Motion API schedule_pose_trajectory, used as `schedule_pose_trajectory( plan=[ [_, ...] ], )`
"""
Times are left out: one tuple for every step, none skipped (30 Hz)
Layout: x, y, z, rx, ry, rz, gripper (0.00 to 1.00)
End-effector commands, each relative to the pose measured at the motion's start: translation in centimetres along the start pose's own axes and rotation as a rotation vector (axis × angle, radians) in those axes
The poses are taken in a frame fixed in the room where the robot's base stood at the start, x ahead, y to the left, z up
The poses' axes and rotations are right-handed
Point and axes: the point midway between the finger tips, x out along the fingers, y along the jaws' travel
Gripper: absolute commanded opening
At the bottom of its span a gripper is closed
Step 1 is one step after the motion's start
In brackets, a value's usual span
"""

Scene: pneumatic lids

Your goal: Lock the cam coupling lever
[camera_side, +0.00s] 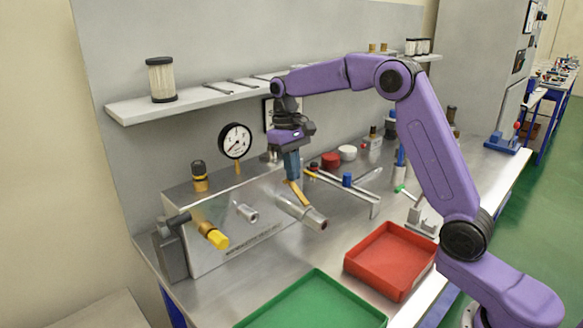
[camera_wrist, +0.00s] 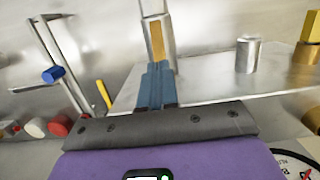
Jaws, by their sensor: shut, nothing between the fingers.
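The cam coupling (camera_side: 314,219) is a grey metal cylinder sticking out of the front of the metal block (camera_side: 240,222). A flat yellow-orange lever (camera_side: 298,194) lies along its top, slanting down toward the coupling's outer end. In the wrist view the coupling (camera_wrist: 150,7) is straight ahead of the fingers, with the orange lever strip (camera_wrist: 157,42) on it. My gripper (camera_side: 292,178) points down with its blue fingers shut and empty, right at the lever's upper end. Its fingertips (camera_wrist: 158,66) hide that end, so I cannot tell whether they touch it.
A pressure gauge (camera_side: 235,140), a yellow-tipped valve (camera_side: 215,238) and a metal stub (camera_side: 247,213) are on the block's left part. A rack (camera_side: 350,190) with a blue knob stands right of the coupling. Red (camera_side: 351,268) and green (camera_side: 262,318) trays lie in front.

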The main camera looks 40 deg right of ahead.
Motion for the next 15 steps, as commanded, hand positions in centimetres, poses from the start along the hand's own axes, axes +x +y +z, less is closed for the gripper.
schedule_pose_trajectory(
  plan=[
    [0.0,0.0,0.0,0.000,0.002,0.000,0.00],
    [-0.1,0.0,0.0,0.000,0.003,0.000,0.00],
    [-0.1,0.0,-0.1,0.000,0.003,0.000,0.00],
    [-0.1,0.0,-0.1,0.000,0.004,0.000,0.00],
    [-0.2,0.0,-0.1,0.000,0.005,0.000,0.00],
    [-0.3,0.0,-0.1,0.000,0.006,0.000,0.00],
    [-0.5,0.0,-0.1,0.000,0.007,0.000,0.00],
    [-0.8,0.0,-0.2,0.000,0.008,-0.001,0.00],
    [-1.2,0.0,-0.2,0.001,0.008,-0.001,0.00],
    [-1.5,0.0,-0.2,0.001,0.009,-0.001,0.00],
    [-2.0,0.0,-0.2,0.001,0.010,-0.001,0.00],
    [-2.6,0.0,-0.2,0.000,0.010,-0.001,0.00],
    [-3.1,0.0,-0.2,0.000,0.010,-0.001,0.00],
    [-3.6,0.0,-0.2,-0.001,0.010,-0.001,0.00],
    [-4.2,0.0,-0.2,0.000,0.010,-0.001,0.00]
  ],
)
